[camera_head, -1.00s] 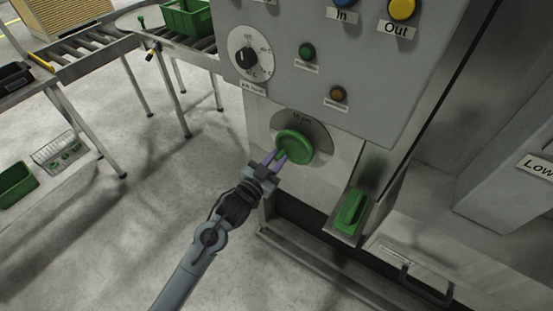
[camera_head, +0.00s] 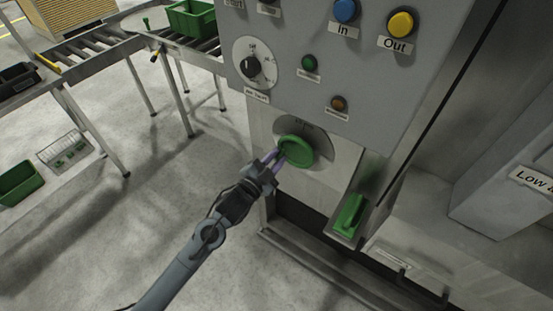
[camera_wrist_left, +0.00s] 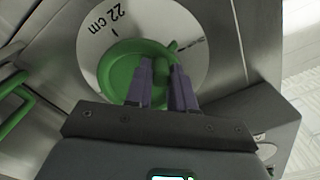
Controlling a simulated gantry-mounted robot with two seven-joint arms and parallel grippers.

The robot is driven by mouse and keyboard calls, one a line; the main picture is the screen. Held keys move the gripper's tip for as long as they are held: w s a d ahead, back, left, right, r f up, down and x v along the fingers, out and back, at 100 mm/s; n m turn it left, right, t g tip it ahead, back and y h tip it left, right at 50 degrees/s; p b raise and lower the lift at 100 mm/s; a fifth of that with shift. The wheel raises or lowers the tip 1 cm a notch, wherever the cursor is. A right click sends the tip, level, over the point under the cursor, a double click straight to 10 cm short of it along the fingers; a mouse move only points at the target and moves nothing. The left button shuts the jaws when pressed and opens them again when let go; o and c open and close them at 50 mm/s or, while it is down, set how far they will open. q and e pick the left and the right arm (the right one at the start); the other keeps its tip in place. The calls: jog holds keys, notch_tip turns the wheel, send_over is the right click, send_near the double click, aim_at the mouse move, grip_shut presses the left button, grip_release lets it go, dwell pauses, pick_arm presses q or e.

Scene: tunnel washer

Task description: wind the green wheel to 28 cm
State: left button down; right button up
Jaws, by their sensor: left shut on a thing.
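The green wheel (camera_head: 297,151) sits on a round grey dial plate on the front of the machine, below the control panel. My left gripper (camera_head: 275,161) is at the wheel's lower left in the head view. My right gripper is not in view.
The control panel above has a black rotary switch (camera_head: 251,66), a blue button (camera_head: 345,10), a yellow button (camera_head: 401,22) and smaller green and brown buttons.

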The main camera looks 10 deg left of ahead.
pick_arm(q)
jog(key=shift+w+a+r+m, duration=0.15)
jog(key=shift+r+m, duration=0.15)
jog(key=shift+r, duration=0.3)
jog(key=shift+r+m, duration=0.15)
jog(key=shift+m, duration=0.25)
jog(key=shift+r+m+p, duration=0.3)
jog(key=shift+m+p, duration=0.15)
jog(key=shift+m, duration=0.25)
jog(key=c, duration=1)
grip_release()
jog(key=shift+f, duration=0.1)
jog(key=shift+o, duration=0.2)
jog(key=shift+f, duration=0.15)
